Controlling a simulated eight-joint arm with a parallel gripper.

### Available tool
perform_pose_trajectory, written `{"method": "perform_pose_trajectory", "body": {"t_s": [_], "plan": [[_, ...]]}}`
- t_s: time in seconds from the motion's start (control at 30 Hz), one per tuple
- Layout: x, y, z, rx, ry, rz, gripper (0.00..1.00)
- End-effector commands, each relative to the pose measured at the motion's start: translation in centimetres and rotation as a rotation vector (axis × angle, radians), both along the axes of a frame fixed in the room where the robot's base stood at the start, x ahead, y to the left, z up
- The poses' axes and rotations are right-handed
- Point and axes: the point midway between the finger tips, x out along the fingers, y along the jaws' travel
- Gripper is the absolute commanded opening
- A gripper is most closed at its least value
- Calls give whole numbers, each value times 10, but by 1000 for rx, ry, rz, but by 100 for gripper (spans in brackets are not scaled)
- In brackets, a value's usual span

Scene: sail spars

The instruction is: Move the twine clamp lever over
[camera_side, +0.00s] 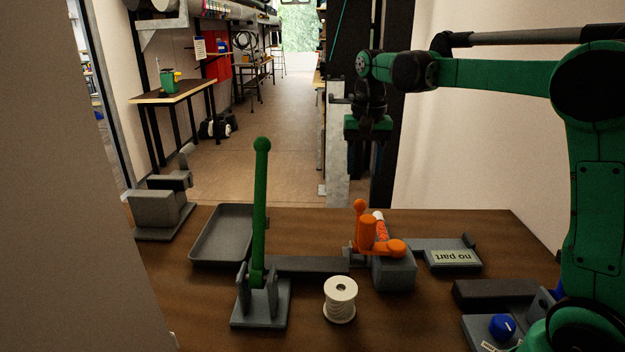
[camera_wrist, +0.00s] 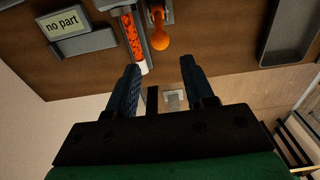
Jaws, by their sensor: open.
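A long green lever (camera_side: 260,205) with a ball knob stands nearly upright in a grey forked base (camera_side: 262,308) at the front left of the bench. An orange clamp (camera_side: 368,232) with a round knob sits on a grey block (camera_side: 394,272); its orange knob shows in the wrist view (camera_wrist: 160,40). The frames do not show which of these is the twine clamp lever. My gripper (camera_side: 366,178) hangs above and behind the orange clamp, touching nothing. In the wrist view my gripper (camera_wrist: 160,66) has its two fingers apart with nothing between them.
A white spool (camera_side: 340,298) stands in front. An orange patterned rod (camera_wrist: 131,36) with a white end lies beside the orange clamp. A grey tray (camera_side: 203,246), a grey fixture (camera_side: 156,207), a "no part" plate (camera_side: 453,257) and a blue knob (camera_side: 502,326) are also on the bench.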

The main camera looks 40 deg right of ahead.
Motion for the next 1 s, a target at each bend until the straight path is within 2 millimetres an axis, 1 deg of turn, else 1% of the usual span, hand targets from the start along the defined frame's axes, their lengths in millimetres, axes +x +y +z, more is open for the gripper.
{"method": "perform_pose_trajectory", "body": {"t_s": [0.17, 0.27, 0.63, 0.67, 0.7, 0.77, 0.8, 1.0], "plan": [[1, -1, -11, 1, 3, -4, 47], [1, -1, -24, 1, 2, -3, 47], [2, -2, -80, 0, 1, -1, 47], [2, -2, -82, 0, 1, -1, 45], [2, -2, -80, 0, 1, -1, 33], [2, -2, -80, 0, 1, -1, 16], [2, -2, -80, 0, 1, -1, 5], [4, -4, -80, 0, 1, -1, 4]]}}
